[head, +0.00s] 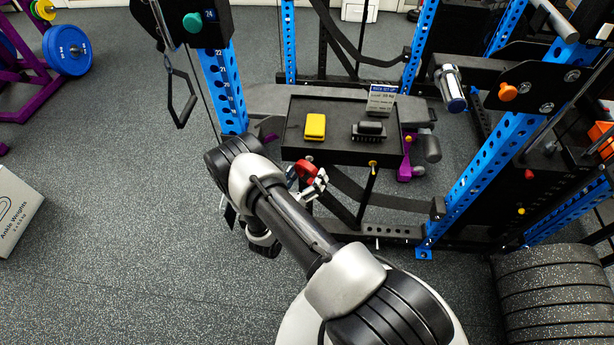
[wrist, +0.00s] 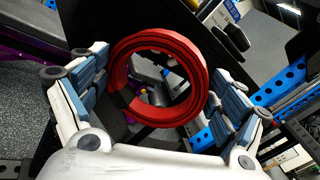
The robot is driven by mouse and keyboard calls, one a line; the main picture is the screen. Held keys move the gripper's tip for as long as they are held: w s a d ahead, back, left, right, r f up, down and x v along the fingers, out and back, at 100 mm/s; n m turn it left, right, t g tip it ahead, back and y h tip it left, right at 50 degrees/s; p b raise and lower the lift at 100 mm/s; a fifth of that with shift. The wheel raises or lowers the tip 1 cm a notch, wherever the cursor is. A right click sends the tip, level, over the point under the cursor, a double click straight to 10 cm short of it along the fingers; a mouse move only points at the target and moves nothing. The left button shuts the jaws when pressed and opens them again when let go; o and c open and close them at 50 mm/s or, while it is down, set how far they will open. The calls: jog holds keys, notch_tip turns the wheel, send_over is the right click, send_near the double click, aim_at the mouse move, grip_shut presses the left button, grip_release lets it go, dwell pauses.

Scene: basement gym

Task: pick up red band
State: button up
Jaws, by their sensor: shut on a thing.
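The red band (wrist: 198,75) is a thick coiled ring with a dark patch at its lower left. In the wrist view it sits between the two finger pads of my gripper (wrist: 160,82), which is shut on it. In the head view the red band (head: 303,170) shows small at my gripper (head: 309,183), just in front of the black tray's near left corner. My arm hides part of the gripper there.
The black tray (head: 345,157) holds a yellow block (head: 315,126), a black object (head: 369,130) and a sign (head: 381,99). Blue rack posts (head: 222,85) stand around it. A box (head: 14,212) lies at left; stacked black plates (head: 548,290) stand at right. Left floor is mostly clear.

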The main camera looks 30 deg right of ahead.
jog(key=shift+w+r, duration=0.15)
jog(key=shift+r, duration=0.35)
notch_tip(320, 180, up, 11)
jog(key=p, duration=0.3)
jog(key=shift+w+r+p, duration=0.1)
jog(key=shift+p, duration=0.3)
jog(key=c, duration=1.3)
notch_tip(320, 180, up, 8)
jog(key=shift+f+p, duration=0.1)
jog(key=shift+p, duration=0.9)
grip_shut()
jog(key=o, duration=1.9)
grip_release()
jog(key=shift+c, duration=0.2)
jog(key=shift+s, duration=0.25)
jog(key=v, duration=1.2)
